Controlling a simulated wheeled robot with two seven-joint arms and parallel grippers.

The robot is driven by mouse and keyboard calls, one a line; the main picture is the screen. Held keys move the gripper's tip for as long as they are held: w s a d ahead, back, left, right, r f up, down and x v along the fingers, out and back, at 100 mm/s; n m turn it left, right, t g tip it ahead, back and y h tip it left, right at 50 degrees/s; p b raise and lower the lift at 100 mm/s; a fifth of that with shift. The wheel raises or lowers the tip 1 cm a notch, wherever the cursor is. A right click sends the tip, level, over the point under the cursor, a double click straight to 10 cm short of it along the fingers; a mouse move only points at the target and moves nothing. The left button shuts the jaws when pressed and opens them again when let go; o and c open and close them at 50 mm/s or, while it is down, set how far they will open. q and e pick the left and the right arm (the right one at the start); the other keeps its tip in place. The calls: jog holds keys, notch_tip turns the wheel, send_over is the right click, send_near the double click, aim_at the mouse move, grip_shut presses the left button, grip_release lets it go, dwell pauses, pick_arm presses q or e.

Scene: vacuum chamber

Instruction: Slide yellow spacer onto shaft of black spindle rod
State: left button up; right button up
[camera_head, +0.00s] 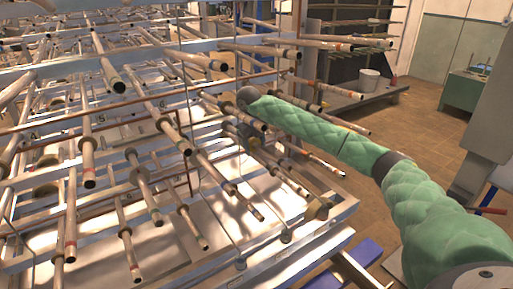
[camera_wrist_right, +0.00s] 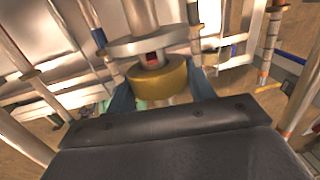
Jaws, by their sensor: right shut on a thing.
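The yellow spacer (camera_wrist_right: 160,78) is a thick ring in the middle of the right wrist view. My right gripper (camera_wrist_right: 163,92) is shut on it, with one bluish finger on each side. A grey metal rod (camera_wrist_right: 144,14) with a wide flange (camera_wrist_right: 148,41) is just beyond the spacer and roughly in line with it. A small red mark shows between flange and spacer. A pale cylinder end shows under the spacer; I cannot tell how far the rod passes through it. In the head view my right gripper (camera_head: 246,132) is small and partly hidden among rods. My left gripper is out of view.
A rack (camera_head: 210,45) with many jutting rods fills the left and middle of the head view, close around my right arm. Shiny metal trays (camera_head: 180,235) lie below. The brown floor (camera_head: 430,130) at the right is mostly open. A bucket (camera_head: 369,80) stands at the back.

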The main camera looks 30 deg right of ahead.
jog(key=shift+w+f, duration=0.1)
jog(key=shift+w, duration=0.7)
jog(key=o, duration=1.1)
jog(key=shift+c, duration=0.2)
